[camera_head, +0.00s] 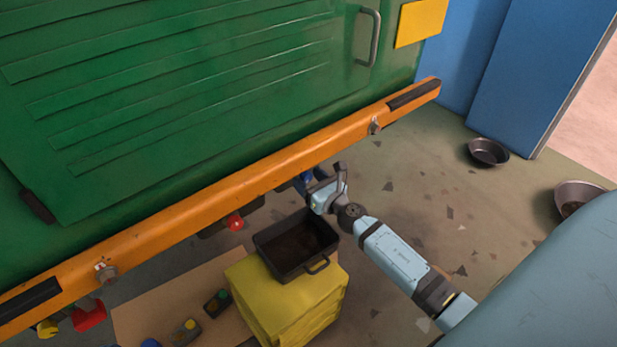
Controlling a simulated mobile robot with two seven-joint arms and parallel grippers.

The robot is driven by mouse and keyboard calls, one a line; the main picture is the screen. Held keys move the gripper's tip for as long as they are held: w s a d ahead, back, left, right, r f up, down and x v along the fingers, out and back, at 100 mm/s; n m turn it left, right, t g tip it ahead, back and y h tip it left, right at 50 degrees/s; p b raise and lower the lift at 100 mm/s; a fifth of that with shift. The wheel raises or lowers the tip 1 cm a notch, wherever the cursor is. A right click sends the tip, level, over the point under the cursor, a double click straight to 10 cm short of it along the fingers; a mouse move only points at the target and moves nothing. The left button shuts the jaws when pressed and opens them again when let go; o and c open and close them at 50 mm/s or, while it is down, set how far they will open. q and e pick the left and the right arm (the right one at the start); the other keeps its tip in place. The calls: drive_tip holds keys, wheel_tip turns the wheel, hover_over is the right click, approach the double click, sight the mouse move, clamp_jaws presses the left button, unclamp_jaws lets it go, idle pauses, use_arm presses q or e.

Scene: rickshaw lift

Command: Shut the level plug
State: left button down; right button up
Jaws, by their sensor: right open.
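My right gripper (322,183) is open, just under the orange beam (230,192) of the green vehicle. A small blue part (306,177) shows right beside its fingers, partly hidden by the beam and the gripper. It may be the level plug, but I cannot tell for sure. I cannot see whether the fingers touch it. A red knob (235,222) hangs below the beam, to the left of the gripper. My left gripper is not in view.
A black drain pan (297,244) with a handle sits on a yellow block (290,302) just below the gripper. Coloured small items (187,331) lie on a cardboard sheet (140,305). Two metal bowls (488,152) stand on the floor at the right.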

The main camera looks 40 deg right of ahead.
drive_tip(key=shift+w, duration=0.25)
drive_tip(key=c, duration=0.9)
